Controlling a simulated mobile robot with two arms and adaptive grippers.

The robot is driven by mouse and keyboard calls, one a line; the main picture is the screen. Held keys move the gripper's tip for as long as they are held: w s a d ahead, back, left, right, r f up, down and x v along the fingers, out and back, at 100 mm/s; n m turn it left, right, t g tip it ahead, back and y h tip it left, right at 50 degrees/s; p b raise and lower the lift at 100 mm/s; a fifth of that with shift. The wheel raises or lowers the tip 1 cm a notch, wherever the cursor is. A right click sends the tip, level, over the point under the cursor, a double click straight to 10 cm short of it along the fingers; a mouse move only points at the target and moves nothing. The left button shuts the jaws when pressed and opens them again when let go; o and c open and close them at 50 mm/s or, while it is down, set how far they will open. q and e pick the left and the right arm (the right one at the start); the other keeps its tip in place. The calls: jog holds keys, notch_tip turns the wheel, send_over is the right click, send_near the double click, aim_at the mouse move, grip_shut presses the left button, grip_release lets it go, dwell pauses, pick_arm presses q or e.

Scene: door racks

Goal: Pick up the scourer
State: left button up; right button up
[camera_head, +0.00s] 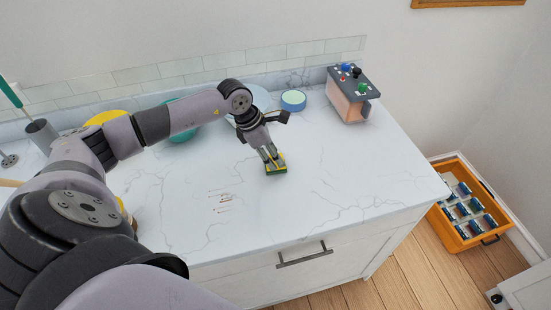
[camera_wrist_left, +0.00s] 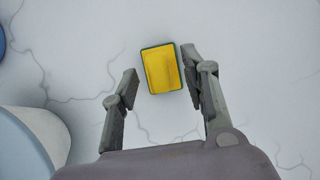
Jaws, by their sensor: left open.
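The scourer (camera_head: 277,168) is a small yellow block with a dark green edge, lying flat on the white marbled counter. In the left wrist view the scourer (camera_wrist_left: 162,70) shows its yellow face, slightly tilted, just beyond and between the fingertips. My left gripper (camera_head: 271,158) points down right at the scourer and partly covers it in the head view. Its fingers (camera_wrist_left: 160,72) are apart, with the right fingertip close to the scourer's right edge and a wider gap on the left. I cannot tell if a finger touches it. My right gripper is not in view.
A round blue-green item (camera_head: 293,100) and a box with coloured knobs (camera_head: 353,95) stand at the back. Yellow and teal dishes are partly behind my arm. Small sticks (camera_head: 222,202) lie on the counter. An orange crate (camera_head: 463,240) stands on the floor. The counter's right side is clear.

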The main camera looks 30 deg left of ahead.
pick_arm(q)
jog(key=shift+x, duration=1.05)
jog(key=shift+w+r, duration=0.1)
grip_shut()
